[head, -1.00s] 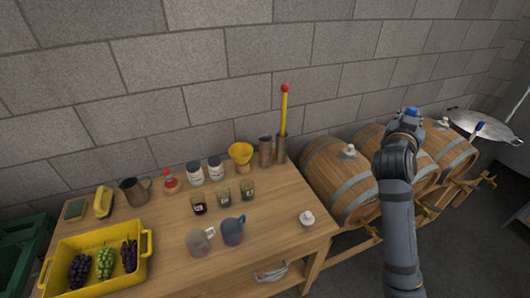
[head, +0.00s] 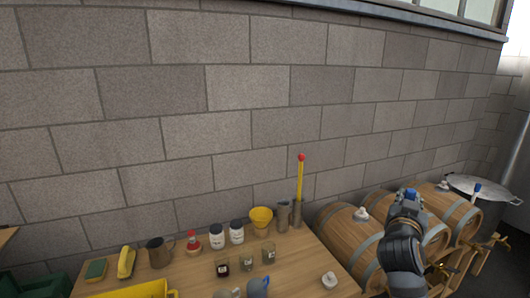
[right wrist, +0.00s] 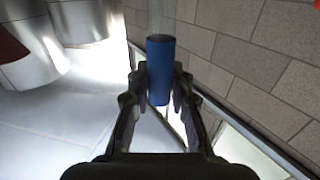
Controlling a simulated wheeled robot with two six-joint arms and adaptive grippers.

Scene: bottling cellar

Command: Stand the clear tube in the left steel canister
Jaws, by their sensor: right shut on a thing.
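The clear tube (right wrist: 161,14) with a blue sleeve (right wrist: 161,69) shows in the right wrist view. My right gripper (right wrist: 159,86) is shut on the blue sleeve, and the clear part runs up out of the picture. In the head view my right gripper (head: 410,195) is in front of the barrels, with a bit of blue at its tip; the clear part cannot be made out there. The left steel canister (head: 283,216) stands upright at the table's back right and looks empty. The right steel canister (head: 298,215) beside it holds a yellow rod (head: 300,180) with a red tip. My left gripper is out of view.
A yellow funnel (head: 261,219), white jars (head: 217,236), small glasses (head: 247,263) and a metal jug (head: 160,252) stand on the table (head: 305,265). Wooden barrels (head: 345,232) lie right of the table, between the canisters and my right gripper. A block wall stands behind.

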